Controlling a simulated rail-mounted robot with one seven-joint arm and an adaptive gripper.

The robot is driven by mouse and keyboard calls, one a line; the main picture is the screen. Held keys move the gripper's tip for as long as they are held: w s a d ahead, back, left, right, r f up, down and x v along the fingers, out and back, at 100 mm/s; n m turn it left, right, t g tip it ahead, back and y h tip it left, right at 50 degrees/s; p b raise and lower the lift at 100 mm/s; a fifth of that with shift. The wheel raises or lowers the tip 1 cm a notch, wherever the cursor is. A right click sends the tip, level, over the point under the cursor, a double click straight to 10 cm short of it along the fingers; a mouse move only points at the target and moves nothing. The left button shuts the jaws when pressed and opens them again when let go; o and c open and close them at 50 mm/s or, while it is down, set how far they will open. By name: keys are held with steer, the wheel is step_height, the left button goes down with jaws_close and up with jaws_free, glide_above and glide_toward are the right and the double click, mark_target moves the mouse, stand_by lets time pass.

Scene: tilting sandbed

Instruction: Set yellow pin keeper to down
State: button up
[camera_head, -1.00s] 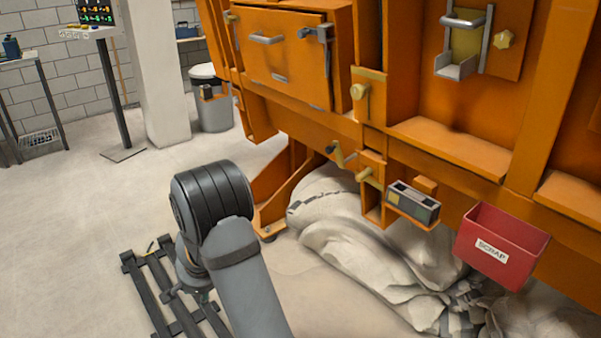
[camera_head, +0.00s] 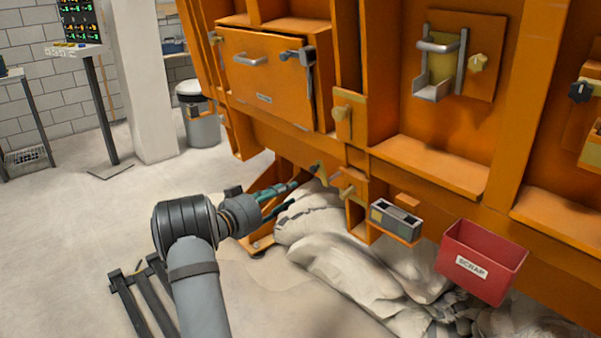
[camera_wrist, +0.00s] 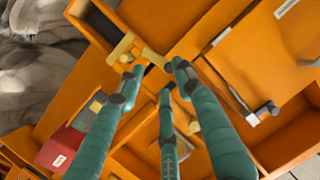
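A brass-yellow lever (camera_head: 318,171) sits low on the orange frame, just beyond my fingertips. A second brass-yellow pin or handle (camera_head: 348,189) sits close to its right, above a small orange bracket. I cannot tell for certain which of them is the pin keeper. My gripper (camera_head: 296,194) reaches in from the left, with teal fingers pointing at these parts. In the wrist view my gripper (camera_wrist: 159,77) has its fingertips apart, around the end of a yellow bar (camera_wrist: 121,48). Contact is not clear.
A grey box (camera_head: 396,221) and a red scrap bin (camera_head: 482,262) are mounted to the right. An orange door (camera_head: 270,75) is above. Open floor is at left.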

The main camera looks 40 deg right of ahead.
mark_target(311, 170)
steer(key=shift+n+h, duration=0.4)
steer(key=shift+h, duration=0.1)
steer(key=x, duration=0.3)
steer(key=r+x, duration=0.1)
steer(key=x, duration=0.3)
steer(key=r+x, duration=0.1)
steer(key=x, duration=0.2)
steer(key=shift+s+d+r, duration=0.1)
steer(key=shift+d+r, duration=0.1)
steer(key=shift+d, duration=0.1)
jaws_close()
